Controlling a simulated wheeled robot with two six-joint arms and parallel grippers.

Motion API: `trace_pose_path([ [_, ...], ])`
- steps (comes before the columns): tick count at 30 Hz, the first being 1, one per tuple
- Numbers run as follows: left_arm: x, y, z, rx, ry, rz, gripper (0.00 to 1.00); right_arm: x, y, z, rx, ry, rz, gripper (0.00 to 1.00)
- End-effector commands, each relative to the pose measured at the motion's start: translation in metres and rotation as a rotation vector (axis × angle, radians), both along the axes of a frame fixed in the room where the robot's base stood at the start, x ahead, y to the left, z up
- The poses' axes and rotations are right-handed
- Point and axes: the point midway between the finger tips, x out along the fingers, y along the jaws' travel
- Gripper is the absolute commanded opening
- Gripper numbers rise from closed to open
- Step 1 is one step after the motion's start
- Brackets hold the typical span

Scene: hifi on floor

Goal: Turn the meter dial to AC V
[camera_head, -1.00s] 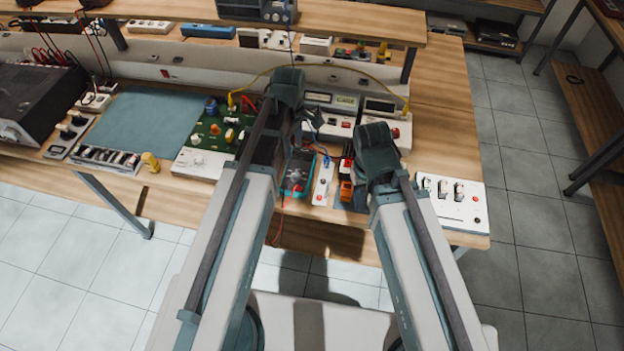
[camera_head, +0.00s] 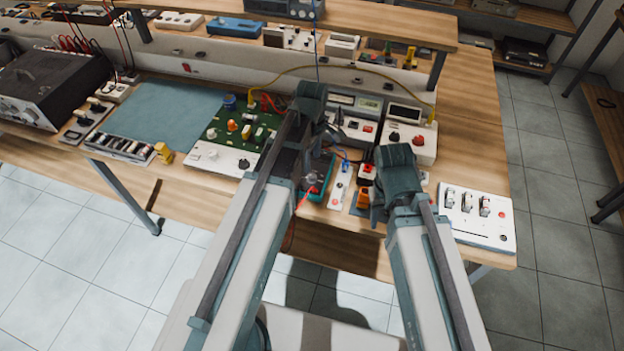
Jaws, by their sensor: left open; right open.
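The meter (camera_head: 326,183) is a small teal-edged handheld unit near the front edge of the bench. Its face is partly hidden by my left arm and gripper, so I cannot read the dial's setting. A red lead runs from its lower end. My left gripper (camera_head: 318,172) is open and points down over the meter; whether it touches the dial is not clear. My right gripper (camera_head: 378,205) is open, to the right of the meter, beside a small orange block. Its fingertips are mostly hidden behind its own wrist.
A white switch strip (camera_head: 341,184) lies just right of the meter. A green circuit board (camera_head: 238,138) is to its left, and boxed instruments (camera_head: 410,132) with a yellow cable stand behind. A white switch panel (camera_head: 477,217) sits at the right front. The blue-grey mat (camera_head: 165,112) is clear.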

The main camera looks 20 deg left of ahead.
Motion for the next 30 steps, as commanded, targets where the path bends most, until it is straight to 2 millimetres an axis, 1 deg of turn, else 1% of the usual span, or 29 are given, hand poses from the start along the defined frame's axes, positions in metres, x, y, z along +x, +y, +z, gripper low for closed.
trace_pose_path([
  [1,0.0,0.0,-0.015,0.0,0.0,0.0,0.63,0.0,0.0,-0.015,0.0,0.0,0.0,0.5],
  [9,0.0,0.0,-0.054,0.0,0.0,0.0,0.63,0.0,0.0,-0.054,0.0,0.0,0.0,0.5],
  [12,0.0,0.0,-0.065,0.0,0.0,0.0,0.63,0.0,0.0,-0.065,0.0,0.0,0.0,0.5],
  [17,0.0,0.0,-0.072,0.0,0.0,0.0,0.63,0.0,0.0,-0.073,0.0,0.0,0.0,0.5],
  [25,0.0,0.0,-0.072,0.0,0.0,0.0,0.63,0.0,0.0,-0.072,0.0,0.0,0.0,0.5],
  [26,0.0,0.0,-0.072,0.0,0.0,0.0,0.61,0.0,0.0,-0.072,0.0,0.0,0.0,0.5],
  [30,0.0,0.0,-0.072,0.0,0.0,0.0,0.36,0.0,0.0,-0.072,0.0,0.0,0.0,0.5],
])
